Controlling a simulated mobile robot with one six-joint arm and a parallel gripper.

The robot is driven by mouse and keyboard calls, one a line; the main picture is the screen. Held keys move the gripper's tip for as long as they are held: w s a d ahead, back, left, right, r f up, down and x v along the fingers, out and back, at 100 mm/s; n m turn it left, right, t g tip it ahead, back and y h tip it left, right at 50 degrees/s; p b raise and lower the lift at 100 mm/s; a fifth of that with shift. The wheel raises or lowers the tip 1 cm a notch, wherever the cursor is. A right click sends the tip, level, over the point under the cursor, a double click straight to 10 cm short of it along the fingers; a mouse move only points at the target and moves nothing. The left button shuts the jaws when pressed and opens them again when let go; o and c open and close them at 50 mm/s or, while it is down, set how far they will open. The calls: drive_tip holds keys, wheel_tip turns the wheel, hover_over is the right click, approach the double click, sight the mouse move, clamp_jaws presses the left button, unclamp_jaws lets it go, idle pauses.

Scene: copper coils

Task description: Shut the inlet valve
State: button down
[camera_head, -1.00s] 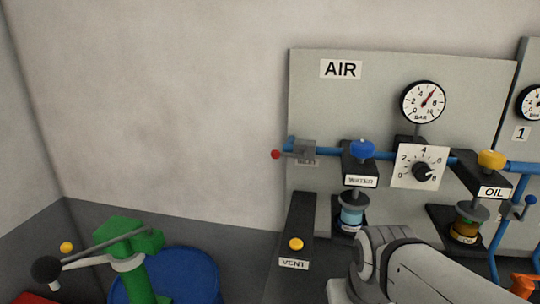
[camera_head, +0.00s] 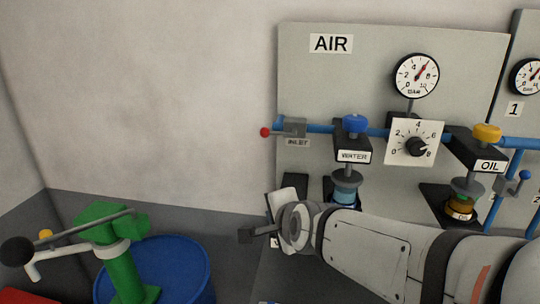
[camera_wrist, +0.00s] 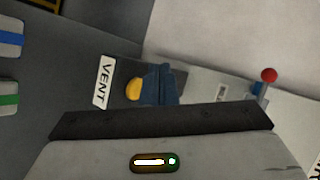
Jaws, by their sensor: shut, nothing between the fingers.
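The inlet valve (camera_head: 294,127) sits at the left end of the blue pipe on the AIR panel, above the INLET label (camera_head: 297,142). Its lever ends in a red ball (camera_head: 265,132) that points left, roughly in line with the pipe. The red ball also shows in the wrist view (camera_wrist: 268,75), at the right. My gripper (camera_head: 245,236) is below and a little left of the valve, apart from it.
The WATER unit with its blue knob (camera_head: 355,124), the pressure dial (camera_head: 415,147) and the OIL unit with its yellow knob (camera_head: 487,134) stand right of the valve. A green hand pump (camera_head: 120,260) and a blue drum (camera_head: 180,270) are at lower left. The wall left of the lever is clear.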

drive_tip(key=w+a+r+m+t+h+b, duration=0.1)
drive_tip(key=w+r+m+t+h+b, duration=0.1)
drive_tip(key=m, duration=1)
drive_tip(key=w+r+m+t+h+b, duration=0.2)
drive_tip(key=m+t+h, duration=0.3)
drive_tip(key=m, duration=0.8)
drive_tip(key=shift+w+a+r+b, duration=0.35)
drive_tip(key=shift+w+r, duration=0.05)
drive_tip(key=shift+w, duration=0.1)
drive_tip(key=w+d+r+p, duration=0.2)
drive_tip(key=w+r+p, duration=0.1)
drive_tip(key=w, duration=0.7)
drive_tip(key=shift+w+r+p, duration=0.2)
drive_tip(key=shift+r+p, duration=0.1)
drive_tip(key=shift+r, duration=0.4)
